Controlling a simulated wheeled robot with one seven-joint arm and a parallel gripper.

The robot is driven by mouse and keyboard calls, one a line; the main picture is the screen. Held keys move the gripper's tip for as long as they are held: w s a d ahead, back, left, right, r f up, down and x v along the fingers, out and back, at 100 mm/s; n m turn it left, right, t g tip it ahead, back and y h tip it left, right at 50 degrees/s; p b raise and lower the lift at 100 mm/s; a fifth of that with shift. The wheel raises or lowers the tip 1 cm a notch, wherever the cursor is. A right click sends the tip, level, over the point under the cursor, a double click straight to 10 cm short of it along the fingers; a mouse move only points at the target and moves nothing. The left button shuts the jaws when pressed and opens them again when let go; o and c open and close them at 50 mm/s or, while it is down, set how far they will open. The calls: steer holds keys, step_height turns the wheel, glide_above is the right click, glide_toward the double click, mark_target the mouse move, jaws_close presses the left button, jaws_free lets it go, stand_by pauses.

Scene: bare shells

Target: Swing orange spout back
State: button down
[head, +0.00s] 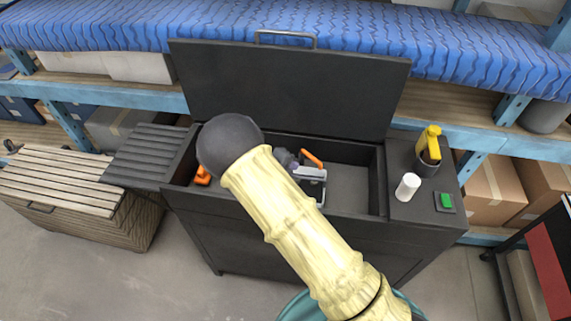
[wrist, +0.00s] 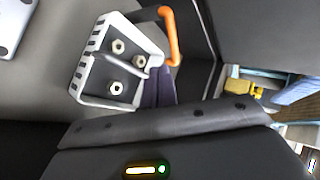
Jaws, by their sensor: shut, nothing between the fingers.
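The orange spout (wrist: 171,36) is a bent tube in the wrist view, reaching into the basin just beyond my fingers. In the head view an orange piece of it (head: 312,158) shows past my arm, inside the basin. My gripper (wrist: 158,82) has its purple fingers together and empty, beside the spout's lower end; I cannot tell whether they touch it. In the head view the gripper (head: 288,160) is partly hidden by my pale arm. The spout's base is not clearly seen.
A pale tray (wrist: 84,88) with three nuts sits beside my fingers. The black basin cabinet (head: 420,210) has its lid (head: 285,85) raised behind. Another orange part (head: 202,177) is at left.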

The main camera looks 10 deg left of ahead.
mark_target(313, 159)
steer(key=w+r+p+x, duration=0.1)
steer(key=p+x, duration=0.1)
steer(key=x, duration=0.5)
steer(key=shift+d, duration=0.4)
steer(key=shift+r, duration=0.1)
steer(key=shift+w+d, duration=0.3)
steer(key=shift+d, duration=0.3)
steer(key=shift+w+d+p, duration=0.3)
steer(key=shift+w+d, duration=0.05)
steer(key=shift+d, duration=0.15)
steer(key=shift+w+d, duration=0.65)
stand_by(0.4)
